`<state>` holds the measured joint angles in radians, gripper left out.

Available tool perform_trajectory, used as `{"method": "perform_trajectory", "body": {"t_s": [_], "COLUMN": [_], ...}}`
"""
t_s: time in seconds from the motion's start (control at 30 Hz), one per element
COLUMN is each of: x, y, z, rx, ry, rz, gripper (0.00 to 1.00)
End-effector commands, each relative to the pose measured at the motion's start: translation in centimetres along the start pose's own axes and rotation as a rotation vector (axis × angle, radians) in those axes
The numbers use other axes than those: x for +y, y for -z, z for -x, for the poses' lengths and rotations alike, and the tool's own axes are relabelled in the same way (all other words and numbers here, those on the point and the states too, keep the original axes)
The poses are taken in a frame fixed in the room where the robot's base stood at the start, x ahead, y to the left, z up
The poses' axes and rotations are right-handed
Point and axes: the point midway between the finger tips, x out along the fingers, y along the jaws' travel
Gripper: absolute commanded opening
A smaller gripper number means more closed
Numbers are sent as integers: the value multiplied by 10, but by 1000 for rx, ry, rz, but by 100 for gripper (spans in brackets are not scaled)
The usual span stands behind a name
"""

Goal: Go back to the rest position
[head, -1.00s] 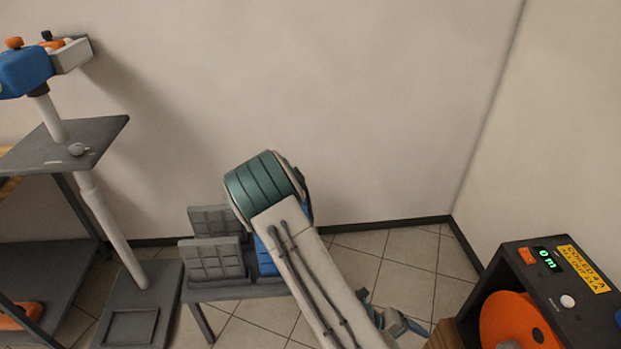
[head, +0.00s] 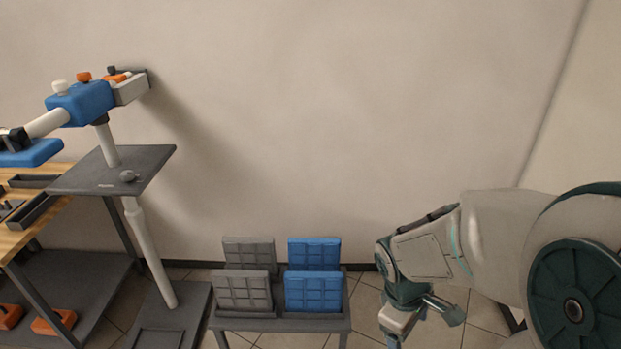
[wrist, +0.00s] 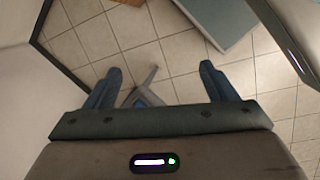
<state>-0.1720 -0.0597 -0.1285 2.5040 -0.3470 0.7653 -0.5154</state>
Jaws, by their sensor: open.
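My gripper (wrist: 160,82) points down at the tiled floor in the wrist view. Its two blue-grey fingers are wide apart, with nothing held between them. In the head view my arm comes in from the right, and my gripper (head: 425,315) hangs low at its end, right of the small table with the panels. Its fingertips are only partly visible there.
A low dark table (head: 290,322) holds grey panels (head: 243,290) and blue panels (head: 312,291). Left of it stands a post with a grey shelf (head: 115,170) and a blue clamp head (head: 80,103). A wooden bench (head: 30,225) is at far left. The back wall is bare.

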Motion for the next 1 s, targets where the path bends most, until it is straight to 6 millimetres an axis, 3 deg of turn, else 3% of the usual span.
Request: {"method": "perform_trajectory", "body": {"t_s": [0.03,0.2,0.4,0.57,0.8,0.93,1.0], "x": [0,-9,-21,-28,-28,-28,-28], "y": [-3,-9,-15,-16,-16,-16,-16], "z": [20,70,112,127,128,128,128], "rx": [47,184,306,348,353,352,352], "ry": [-3,24,76,103,108,107,107], "rz": [-106,-449,-741,-844,-860,-859,-858], "gripper": [78,78,78,78,78,42,36]}}
